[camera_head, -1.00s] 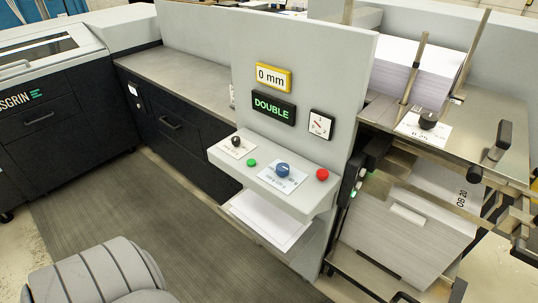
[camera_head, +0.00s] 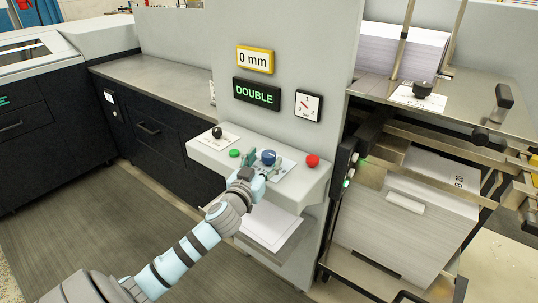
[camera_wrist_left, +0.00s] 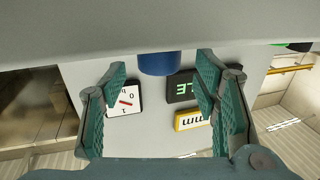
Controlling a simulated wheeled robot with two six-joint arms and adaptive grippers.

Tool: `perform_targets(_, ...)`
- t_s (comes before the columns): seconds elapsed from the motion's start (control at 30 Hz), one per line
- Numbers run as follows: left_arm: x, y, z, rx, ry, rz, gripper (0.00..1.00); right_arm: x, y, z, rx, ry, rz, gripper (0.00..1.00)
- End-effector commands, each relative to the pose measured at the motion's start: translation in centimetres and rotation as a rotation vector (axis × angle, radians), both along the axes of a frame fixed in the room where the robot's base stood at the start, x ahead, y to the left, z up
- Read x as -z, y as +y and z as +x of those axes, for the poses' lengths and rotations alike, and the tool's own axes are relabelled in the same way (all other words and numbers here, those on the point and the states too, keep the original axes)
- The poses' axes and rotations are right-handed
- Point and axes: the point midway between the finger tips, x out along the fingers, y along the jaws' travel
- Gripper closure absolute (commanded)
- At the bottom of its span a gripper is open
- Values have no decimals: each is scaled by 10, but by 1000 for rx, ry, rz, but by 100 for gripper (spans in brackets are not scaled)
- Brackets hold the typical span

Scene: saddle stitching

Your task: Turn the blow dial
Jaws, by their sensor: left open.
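The control shelf (camera_head: 205,150) carries a blue dial (camera_head: 268,157) on a white label, partly hidden by my gripper. I cannot read its label, so I cannot tell whether it is the blow dial. My left gripper (camera_head: 262,167) reaches over the shelf beside the blue dial, open. In the left wrist view the blue dial (camera_wrist_left: 160,64) shows at the top, between the two spread green fingers and apart from them. A black dial (camera_head: 217,132) is at the shelf's left end, another black dial (camera_head: 422,90) near the paper stack. My right gripper is not in view.
A green button (camera_head: 234,153) and a red button (camera_head: 312,161) flank the blue dial. Above are a small gauge (camera_head: 308,106), a green DOUBLE display (camera_head: 257,95) and a yellow-framed 0 mm display (camera_head: 255,59). A lower tray (camera_head: 262,232) holds paper. Open floor lies in front.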

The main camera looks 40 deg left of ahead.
Motion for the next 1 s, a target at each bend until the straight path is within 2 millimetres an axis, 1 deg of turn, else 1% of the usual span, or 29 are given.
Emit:
perform_targets(0.03, -2, 2, 10, 0, -3, -3, 45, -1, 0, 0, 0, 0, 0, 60)
perform_targets(0.1, -1, 6, 21, 0, -2, -1, 45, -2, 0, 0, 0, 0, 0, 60)
perform_targets(0.2, 0, 9, 31, 1, -1, -2, 45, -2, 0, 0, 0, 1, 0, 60)
perform_targets(0.3, 0, 10, 35, 1, 0, 0, 45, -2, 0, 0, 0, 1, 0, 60)
perform_targets(0.5, 0, 10, 36, 2, 0, 0, 45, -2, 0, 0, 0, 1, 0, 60)
perform_targets(0.57, 0, 10, 36, 2, 0, 0, 53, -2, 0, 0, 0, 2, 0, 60)
perform_targets(0.8, 0, 10, 35, 2, 0, 0, 91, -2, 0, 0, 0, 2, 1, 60)
perform_targets(0.83, 0, 10, 35, 2, 0, 0, 94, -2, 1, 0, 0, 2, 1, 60)
perform_targets(1.0, 0, 9, 36, 12, 2, -2, 94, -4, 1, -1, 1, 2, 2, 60)
